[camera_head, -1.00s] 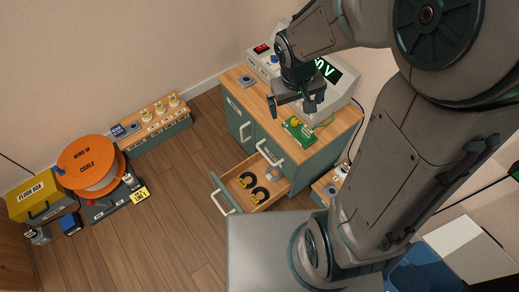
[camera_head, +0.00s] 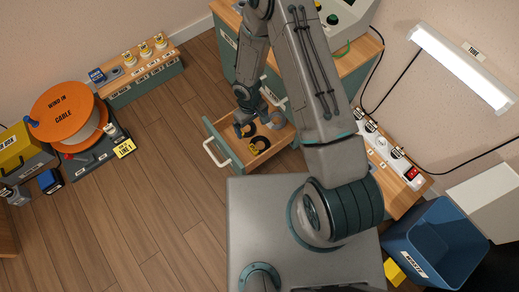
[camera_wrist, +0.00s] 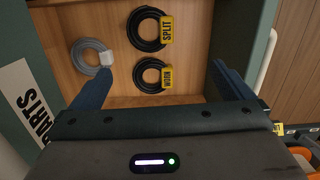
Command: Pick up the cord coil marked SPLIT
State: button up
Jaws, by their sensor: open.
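The black cord coil marked SPLIT (camera_wrist: 147,29) lies in the open drawer (camera_wrist: 109,102), at the upper middle of the wrist view, with a yellow tag on its right side. A second black coil with a yellow tag (camera_wrist: 152,75), whose word I cannot read for sure, lies just below it. A grey coil with a blank pale tag (camera_wrist: 90,57) lies to their left. My gripper (camera_wrist: 170,82) is open and empty above the drawer, its blue fingers either side of the lower black coil in the picture. In the head view my gripper (camera_head: 243,126) partly hides the drawer's contents.
The drawer's front (camera_head: 222,148) stands pulled out, with walls around the coils. A cable reel (camera_head: 62,110) and yellow box (camera_head: 22,150) stand at left. A power strip (camera_head: 390,155) and blue bin (camera_head: 435,245) are at right. Floor left of the drawer is clear.

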jog(key=b, duration=0.3)
send_near(260, 147)
jog(key=shift+a+f+m, duration=0.3)
jog(key=shift+a+m, duration=0.1)
jog(key=shift+s+d+f+b, duration=0.15)
jog(key=shift+f+b, duration=0.35)
jog(key=shift+f, duration=0.45)
jog(key=shift+w+d+f+b, duration=0.1)
jog(key=shift+d+f+b, duration=0.1)
jog(key=shift+f+b, duration=0.55)
jog(key=shift+s+d+f+b, duration=0.15)
jog(key=shift+f+b, duration=0.15)
jog(key=shift+f, duration=0.8)
jog(key=shift+w, duration=0.1)
jog(key=c, duration=0.9)
